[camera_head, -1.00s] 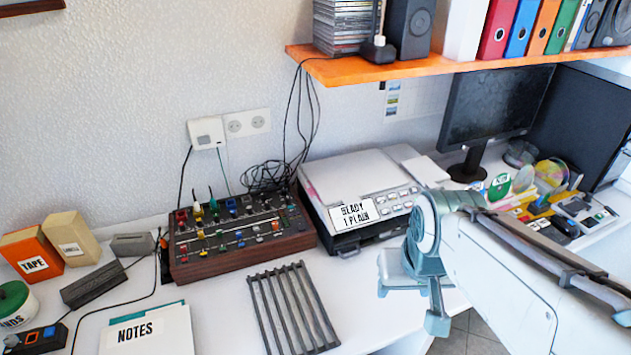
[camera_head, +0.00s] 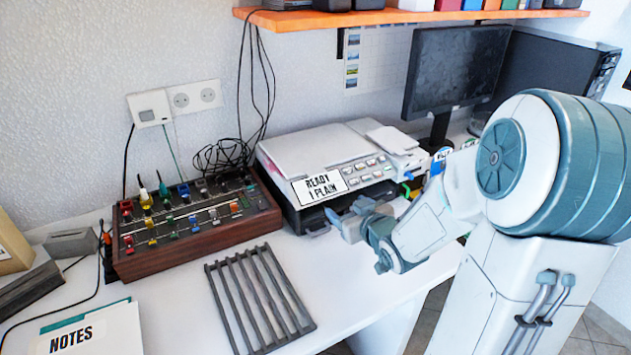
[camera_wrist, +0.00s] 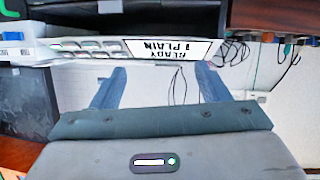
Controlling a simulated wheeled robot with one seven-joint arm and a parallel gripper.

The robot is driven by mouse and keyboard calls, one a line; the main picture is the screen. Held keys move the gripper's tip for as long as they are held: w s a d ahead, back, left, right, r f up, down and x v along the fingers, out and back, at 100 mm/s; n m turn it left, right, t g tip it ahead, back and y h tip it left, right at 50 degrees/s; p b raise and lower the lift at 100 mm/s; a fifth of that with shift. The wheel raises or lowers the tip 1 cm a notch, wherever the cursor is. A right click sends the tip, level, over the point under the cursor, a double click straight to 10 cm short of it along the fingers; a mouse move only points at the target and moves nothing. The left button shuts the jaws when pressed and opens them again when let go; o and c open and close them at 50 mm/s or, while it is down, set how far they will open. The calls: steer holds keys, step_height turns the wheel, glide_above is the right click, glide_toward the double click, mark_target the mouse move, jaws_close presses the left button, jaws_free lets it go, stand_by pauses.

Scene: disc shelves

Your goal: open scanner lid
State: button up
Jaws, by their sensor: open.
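The scanner (camera_head: 325,165) is a light grey flatbed machine with a dark lower body, standing on the desk against the wall. Its lid (camera_head: 318,148) lies flat and shut on top. A sign reading "READY 1 PLAIN" (camera_head: 319,186) and a row of buttons are on its front. My gripper (camera_head: 345,214) is just in front of the scanner's front right side, apart from the lid. In the wrist view the two fingers (camera_wrist: 160,88) are spread with nothing between them. The sign (camera_wrist: 172,50) shows upside down beyond them.
A mixer with coloured knobs (camera_head: 195,222) stands left of the scanner. A dark rack (camera_head: 258,300) lies flat on the desk in front. Flat white pads lie on the scanner's right top. A monitor (camera_head: 455,70) stands behind right, and an orange shelf (camera_head: 400,18) hangs above.

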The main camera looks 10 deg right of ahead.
mark_target(319, 174)
steer(key=w+a+t+y+b, duration=0.1)
steer(key=w, duration=0.3)
steer(key=w+a+t+b, duration=0.1)
steer(key=w+a, duration=0.1)
steer(key=w, duration=0.3)
steer(key=w+a+r+t+y+b, duration=0.1)
steer(key=w, duration=0.3)
steer(key=shift+w+a+y, duration=0.15)
steer(key=shift+y, duration=0.15)
